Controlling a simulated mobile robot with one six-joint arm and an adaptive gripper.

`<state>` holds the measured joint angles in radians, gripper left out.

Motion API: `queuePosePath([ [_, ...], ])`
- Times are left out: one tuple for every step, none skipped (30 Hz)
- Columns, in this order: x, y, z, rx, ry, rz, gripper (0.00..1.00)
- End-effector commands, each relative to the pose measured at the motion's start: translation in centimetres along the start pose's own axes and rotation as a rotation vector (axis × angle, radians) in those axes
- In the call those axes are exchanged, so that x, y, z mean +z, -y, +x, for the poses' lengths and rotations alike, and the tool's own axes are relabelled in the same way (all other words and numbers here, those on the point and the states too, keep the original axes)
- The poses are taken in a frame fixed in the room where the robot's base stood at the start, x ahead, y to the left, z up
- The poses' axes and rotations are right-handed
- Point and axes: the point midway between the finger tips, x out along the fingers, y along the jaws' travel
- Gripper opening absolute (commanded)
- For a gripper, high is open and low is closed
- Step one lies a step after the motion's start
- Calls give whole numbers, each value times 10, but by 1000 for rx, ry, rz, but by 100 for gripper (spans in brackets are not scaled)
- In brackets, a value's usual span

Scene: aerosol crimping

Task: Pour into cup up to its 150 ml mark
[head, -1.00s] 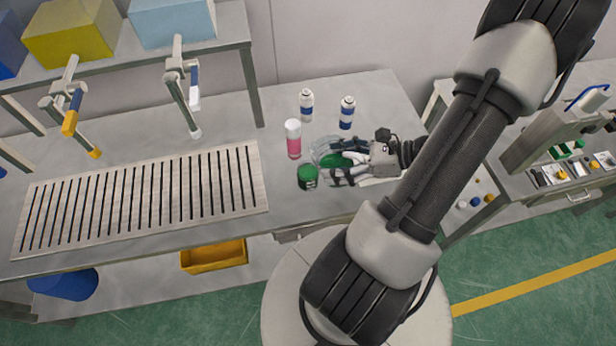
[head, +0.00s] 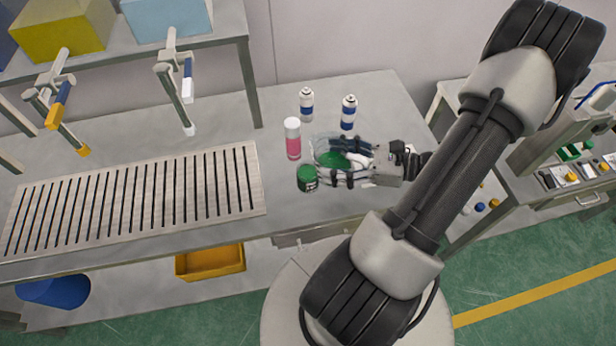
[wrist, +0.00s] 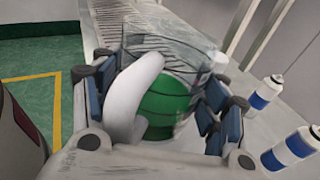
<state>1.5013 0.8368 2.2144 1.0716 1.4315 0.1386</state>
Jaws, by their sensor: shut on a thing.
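My gripper (head: 347,166) is shut on a clear jug (head: 323,147) holding green liquid, above the right part of the bench. In the wrist view the jug's white handle (wrist: 130,100) stands between the fingers and green liquid (wrist: 165,105) shows behind it. A small cup (head: 307,179) stands on the bench just left of the jug, with green in it and dark marks on its side. The jug's rim is close to the cup in the head view. The level against the cup's marks is too small to read, and the jug's exact tilt is unclear.
A pink bottle with a white cap (head: 293,139) stands close behind the cup. Two white-and-blue cans (head: 306,104) (head: 348,112) stand farther back; both show at the right in the wrist view. A slotted rack (head: 130,200) fills the bench's left side.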

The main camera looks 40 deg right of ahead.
Motion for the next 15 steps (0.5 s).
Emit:
queuePosePath([
  [1, 0, 0, 0, 0, 0, 25],
  [1, 0, 0, 0, 0, 0, 25],
  [1, 0, 0, 0, 0, 0, 25],
  [1, 0, 0, 0, 0, 0, 25],
  [0, 0, 0, 0, 2, -1, 25],
  [-1, 0, 1, 0, 9, -2, 25],
  [-2, 0, 2, 0, 17, -4, 25],
  [-4, 1, 2, 1, 29, -7, 25],
  [-6, 1, 4, 1, 48, -13, 25],
  [-8, 1, 5, 0, 63, -18, 25],
  [-9, 2, 5, 0, 79, -22, 25],
  [-10, 2, 6, 0, 98, -29, 25],
  [-10, 2, 7, 1, 112, -34, 25],
  [-11, 2, 8, 1, 124, -37, 25],
  [-11, 2, 9, 1, 139, -41, 25],
])
